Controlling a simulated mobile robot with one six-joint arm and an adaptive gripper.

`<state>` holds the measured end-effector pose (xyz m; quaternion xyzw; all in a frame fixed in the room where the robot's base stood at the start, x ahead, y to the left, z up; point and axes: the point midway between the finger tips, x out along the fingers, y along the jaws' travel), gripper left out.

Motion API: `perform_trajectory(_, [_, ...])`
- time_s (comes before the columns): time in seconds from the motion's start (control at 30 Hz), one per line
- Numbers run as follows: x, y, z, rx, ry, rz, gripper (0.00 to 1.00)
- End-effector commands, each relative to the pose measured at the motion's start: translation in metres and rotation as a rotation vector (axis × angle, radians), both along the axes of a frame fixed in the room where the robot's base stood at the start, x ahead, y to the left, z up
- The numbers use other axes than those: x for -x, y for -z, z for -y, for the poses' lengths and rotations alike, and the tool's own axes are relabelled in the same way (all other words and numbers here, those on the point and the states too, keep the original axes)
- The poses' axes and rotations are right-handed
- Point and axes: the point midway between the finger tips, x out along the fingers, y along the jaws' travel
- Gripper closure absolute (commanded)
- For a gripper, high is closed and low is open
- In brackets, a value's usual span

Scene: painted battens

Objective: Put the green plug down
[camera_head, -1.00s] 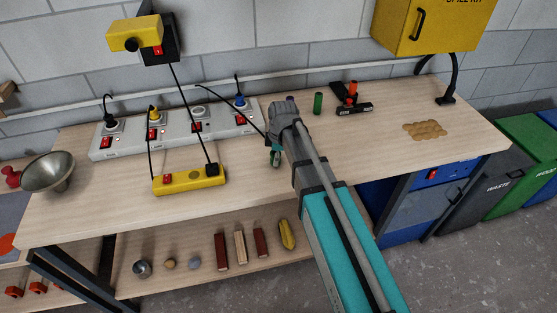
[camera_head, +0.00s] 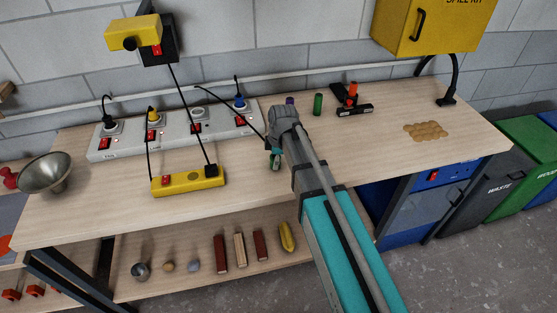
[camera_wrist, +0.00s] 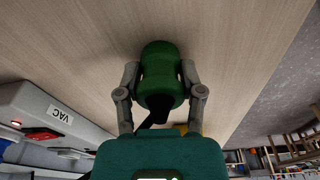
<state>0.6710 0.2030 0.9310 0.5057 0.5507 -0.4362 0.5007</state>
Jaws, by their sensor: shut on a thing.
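My gripper (camera_wrist: 162,88) is shut on the green plug (camera_wrist: 160,70) in the wrist view, with one finger on each side. A dark cord comes off the plug's near end. In the head view my gripper (camera_head: 276,152) is over the bench, right of the grey power strip, and the plug (camera_head: 275,162) shows as a small green piece mostly hidden by it. The wooden bench top (camera_head: 340,150) lies beyond the plug in the wrist view. I cannot tell whether the plug touches it.
The grey power strip (camera_head: 140,146) holds several plugs; its side also shows in the wrist view (camera_wrist: 45,105). A yellow switch box (camera_head: 175,184) lies in front. A green cylinder (camera_head: 318,104) and a purple one (camera_head: 290,101) stand behind my gripper. Bench right of my gripper is mostly clear.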

Motion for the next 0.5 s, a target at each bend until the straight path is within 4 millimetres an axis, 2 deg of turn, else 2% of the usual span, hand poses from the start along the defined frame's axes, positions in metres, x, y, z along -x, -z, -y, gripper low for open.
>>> perform_trajectory(0.03, [0.0001,-0.0003,-0.0001,0.000,0.000,0.000,0.44])
perform_trajectory(0.2, [0.0000,-0.0003,-0.0002,0.000,0.000,0.000,0.15])
perform_trajectory(0.5, [0.0001,-0.0003,-0.0003,0.000,0.000,0.000,0.15])
